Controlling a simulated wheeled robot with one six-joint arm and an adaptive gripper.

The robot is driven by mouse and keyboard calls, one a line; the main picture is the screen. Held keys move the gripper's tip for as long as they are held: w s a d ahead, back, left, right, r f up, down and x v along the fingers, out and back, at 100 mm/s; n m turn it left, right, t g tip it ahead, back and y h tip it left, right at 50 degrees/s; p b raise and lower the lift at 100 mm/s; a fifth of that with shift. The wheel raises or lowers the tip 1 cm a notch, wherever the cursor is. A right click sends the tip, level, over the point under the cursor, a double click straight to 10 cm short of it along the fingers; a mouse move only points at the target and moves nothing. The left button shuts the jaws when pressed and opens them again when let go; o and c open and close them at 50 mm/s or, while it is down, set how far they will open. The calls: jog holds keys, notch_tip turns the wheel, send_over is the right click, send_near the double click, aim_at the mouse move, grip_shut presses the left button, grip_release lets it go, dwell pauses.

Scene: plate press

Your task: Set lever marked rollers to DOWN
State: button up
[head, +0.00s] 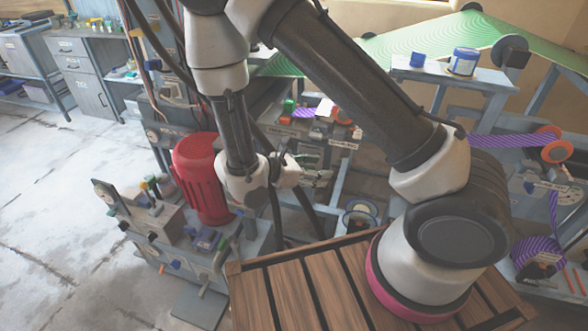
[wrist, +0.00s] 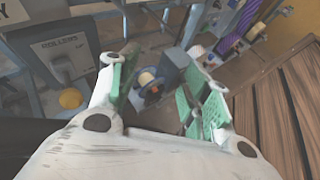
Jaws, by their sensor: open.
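A grey panel marked ROLLERS (wrist: 62,48) shows at the left in the wrist view, tilted in the picture. A yellow ball knob (wrist: 70,98) shows just below it and seems to belong to the lever there. The lever's arm is hard to make out, and I cannot tell its setting. My gripper (wrist: 160,72) is open, with green pads on both fingers, and nothing is held. The knob lies to the left of the left finger, outside the jaws. In the head view, I cannot pick out the rollers lever.
A dark part with a cream spool (wrist: 148,76) shows between the fingers, farther off. A wooden slatted platform (wrist: 285,110) fills the right side of the wrist view. In the head view, a red motor (head: 200,178) stands left of my arm. Open floor (head: 50,190) lies at the far left.

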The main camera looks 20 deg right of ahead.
jog(key=w+a+f+n+t+y, duration=0.3)
jog(key=w+a+f+n+t, duration=0.25)
jog(key=w+a, duration=0.2)
jog(key=shift+t, duration=0.25)
jog(key=x, duration=0.6)
jog(key=shift+d+f, duration=0.2)
jog(key=shift+d, duration=0.1)
grip_shut()
